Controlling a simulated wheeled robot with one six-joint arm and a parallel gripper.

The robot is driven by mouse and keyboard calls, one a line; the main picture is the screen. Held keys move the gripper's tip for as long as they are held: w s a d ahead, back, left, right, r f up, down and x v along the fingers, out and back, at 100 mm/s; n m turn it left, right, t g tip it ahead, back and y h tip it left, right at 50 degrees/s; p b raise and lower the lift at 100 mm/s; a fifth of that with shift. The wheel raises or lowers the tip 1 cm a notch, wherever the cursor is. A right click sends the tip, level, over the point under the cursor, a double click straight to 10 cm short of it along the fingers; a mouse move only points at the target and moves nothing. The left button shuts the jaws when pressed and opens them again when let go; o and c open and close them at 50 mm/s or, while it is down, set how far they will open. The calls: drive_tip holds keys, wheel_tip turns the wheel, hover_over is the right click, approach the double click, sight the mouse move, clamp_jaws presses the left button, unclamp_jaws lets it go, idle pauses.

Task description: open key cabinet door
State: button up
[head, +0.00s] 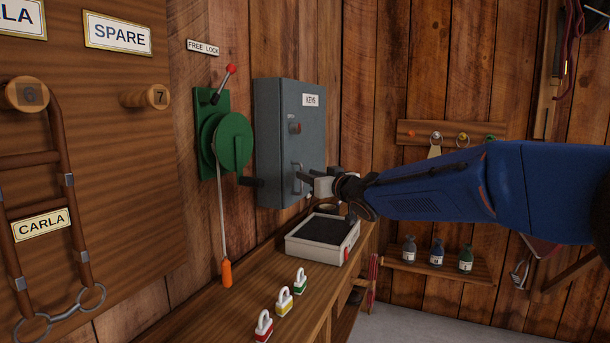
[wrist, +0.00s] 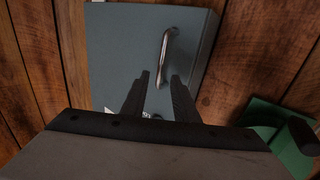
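A metal bar handle (head: 297,180) is low on the door; in the wrist view the handle (wrist: 168,50) runs at a slant. My gripper (head: 304,177) is at the handle's height, in front of the door. In the wrist view its two dark fingers (wrist: 160,76) are apart, and one end of the handle shows between the tips. Whether they touch it cannot be told.
A green wheel device (head: 232,142) with a red-tipped lever is on the wall left of the cabinet. Below, the wooden bench (head: 245,295) carries a white-rimmed tray (head: 322,255) and red, yellow and green padlocks (head: 284,302). A bottle shelf (head: 435,265) is at right.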

drive_tip(key=shift+x, duration=1.45)
clamp_jaws()
idle(0.4)
